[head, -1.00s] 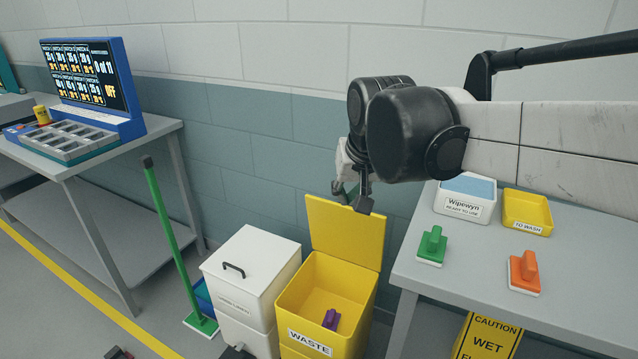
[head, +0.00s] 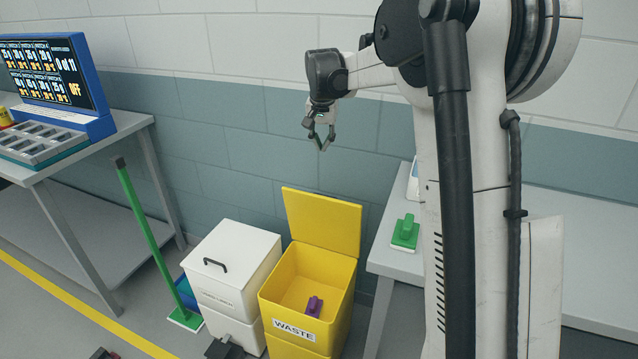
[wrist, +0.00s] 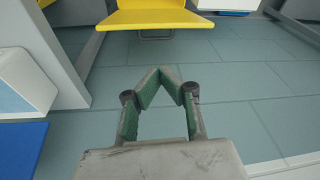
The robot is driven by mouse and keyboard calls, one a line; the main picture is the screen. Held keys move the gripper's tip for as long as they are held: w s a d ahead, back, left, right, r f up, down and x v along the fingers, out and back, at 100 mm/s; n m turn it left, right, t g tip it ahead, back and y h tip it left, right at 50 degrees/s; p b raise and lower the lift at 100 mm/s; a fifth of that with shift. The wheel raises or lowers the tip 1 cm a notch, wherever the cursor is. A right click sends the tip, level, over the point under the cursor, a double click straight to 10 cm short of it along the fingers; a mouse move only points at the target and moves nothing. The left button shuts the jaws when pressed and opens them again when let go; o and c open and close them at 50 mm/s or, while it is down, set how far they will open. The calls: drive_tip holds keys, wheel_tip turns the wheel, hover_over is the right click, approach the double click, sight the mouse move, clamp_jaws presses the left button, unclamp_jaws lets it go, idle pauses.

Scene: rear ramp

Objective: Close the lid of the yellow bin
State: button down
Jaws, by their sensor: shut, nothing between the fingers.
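The yellow bin (head: 345,319), labelled WASTE, stands on the floor between a white bin and the right table. Its yellow lid (head: 322,222) is open, standing upright and leaning back a little from the bin's rear edge. A purple object (head: 314,306) lies inside the bin. My gripper (head: 324,148) is above and behind the lid, near the wall, apart from it. Its green-padded fingertips (wrist: 169,72) meet with nothing held. In the wrist view part of the yellow lid (wrist: 165,20) shows at the top, ahead of the fingers.
A white bin (head: 235,262) with a handle stands left of the yellow bin. A green-handled tool (head: 146,230) leans farther left. My arm hides much of that table. The wall (head: 250,130) is close behind.

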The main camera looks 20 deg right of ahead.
drive_tip(key=w+d+f+m+g+p, duration=0.1)
drive_tip(key=w+d+f+m, duration=0.1)
drive_tip(key=w+d+f, duration=0.55)
wheel_tip(320, 180, down, 14)
drive_tip(key=a, duration=0.2)
drive_tip(key=shift+s+a+r, duration=0.2)
drive_tip(key=shift+s+a, duration=0.15)
drive_tip(key=shift+s, duration=0.1)
